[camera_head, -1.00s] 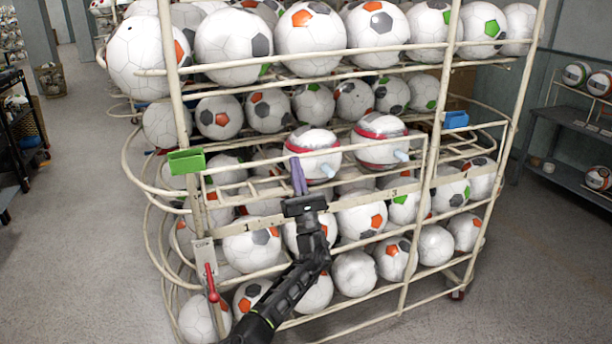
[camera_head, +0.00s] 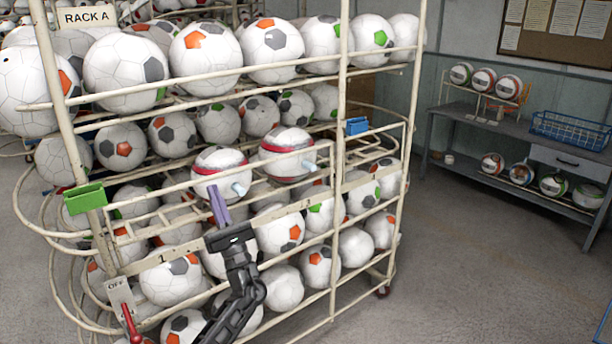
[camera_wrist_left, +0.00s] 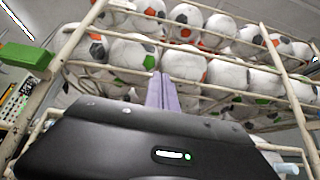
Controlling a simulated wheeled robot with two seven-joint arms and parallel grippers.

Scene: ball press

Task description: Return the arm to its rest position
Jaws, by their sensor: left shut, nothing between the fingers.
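My left gripper (camera_head: 219,207) is in front of the ball rack in the head view, with its thin purple fingers pointing up and closed together. The fingers also show closed in the left wrist view (camera_wrist_left: 162,92), with nothing between them. Just behind and right of the fingertips are two red-banded balls, a left one (camera_head: 215,165) and a right one (camera_head: 287,146), each with a pale blue peg sticking out. I cannot tell whether the fingers touch the left ball. My right gripper is not in view.
The white-framed rack (camera_head: 343,90) holds several rows of soccer balls. A green box (camera_head: 86,199) and a blue box (camera_head: 357,126) are on it. A red-handled lever (camera_head: 131,325) is at lower left. A desk (camera_head: 500,150) stands at right. The floor (camera_head: 470,270) between is clear.

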